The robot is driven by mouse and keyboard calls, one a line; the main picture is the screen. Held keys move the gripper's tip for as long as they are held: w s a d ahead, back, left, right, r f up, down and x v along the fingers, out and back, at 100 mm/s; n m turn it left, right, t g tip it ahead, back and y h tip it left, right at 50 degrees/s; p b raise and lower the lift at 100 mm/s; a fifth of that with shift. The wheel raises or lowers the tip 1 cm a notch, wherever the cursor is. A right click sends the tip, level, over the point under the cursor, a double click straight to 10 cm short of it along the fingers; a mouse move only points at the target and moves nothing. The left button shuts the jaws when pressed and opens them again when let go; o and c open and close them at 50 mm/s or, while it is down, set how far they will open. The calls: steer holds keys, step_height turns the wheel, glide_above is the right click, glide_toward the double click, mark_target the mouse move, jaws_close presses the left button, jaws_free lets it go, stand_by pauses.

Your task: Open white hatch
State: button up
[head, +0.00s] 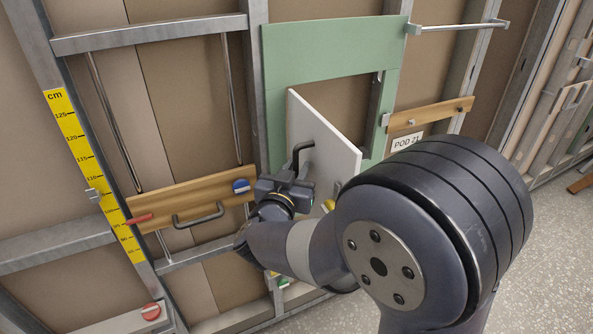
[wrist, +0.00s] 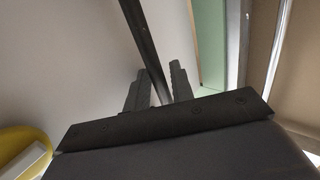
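The white hatch (head: 322,138) stands swung out from the green frame in the head view, with the dark opening showing behind it. Its left edge lies along the opening's left side. A black bar handle (head: 301,148) is on the hatch's left-facing side. My gripper (head: 296,178) is at this handle, close to the hatch face. In the wrist view my gripper (wrist: 160,88) has a finger on each side of the black handle (wrist: 146,40) and is shut on it, with little gap. The arm covers the lower part of the hatch.
A green panel (head: 335,48) surrounds the opening. A wooden board with a dark handle (head: 190,202) and a blue knob (head: 240,186) is at the left. A yellow centimetre scale (head: 88,155) stands further left. A POD 21 sign (head: 407,142) is at the right. Grey floor (head: 550,215) is clear there.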

steer(key=shift+o, duration=0.5)
steer(key=shift+f, duration=0.1)
steer(key=v, duration=1.1)
steer(key=shift+b, duration=0.4)
steer(key=shift+d, duration=0.1)
steer(key=x, duration=1.1)
steer(key=shift+p, duration=0.4)
steer(key=shift+s, duration=0.1)
